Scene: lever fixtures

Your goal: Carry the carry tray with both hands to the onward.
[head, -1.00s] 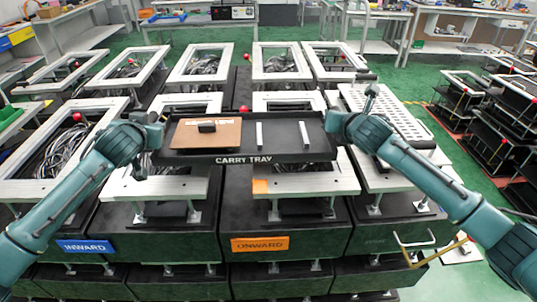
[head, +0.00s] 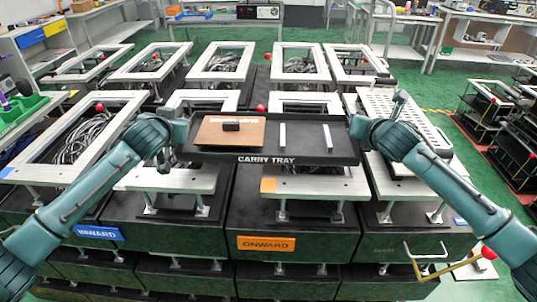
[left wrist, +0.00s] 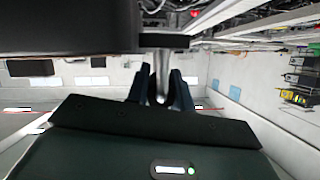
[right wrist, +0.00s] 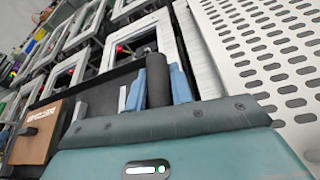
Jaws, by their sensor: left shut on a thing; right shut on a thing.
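The black carry tray (head: 300,158) is held up level between my two grippers, in front of the fixtures. On it are a brown board (head: 215,140) with a small black block (head: 231,127) and two pale strips (head: 282,135). My left gripper (head: 172,150) is shut at the tray's left end; the left wrist view shows its fingers (left wrist: 162,92) around a bar-like handle. My right gripper (head: 358,128) is shut on the dark handle (right wrist: 157,80) at the right end. The orange ONWARD label (head: 266,244) is on a black fixture base below the tray.
A blue INWARD label (head: 97,233) is on the base to the left. Pale rectangular frames (head: 305,62) stand in rows behind. A perforated plate (head: 402,125) lies at the right. A yellow lever with a red knob (head: 488,253) sticks out at the front right.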

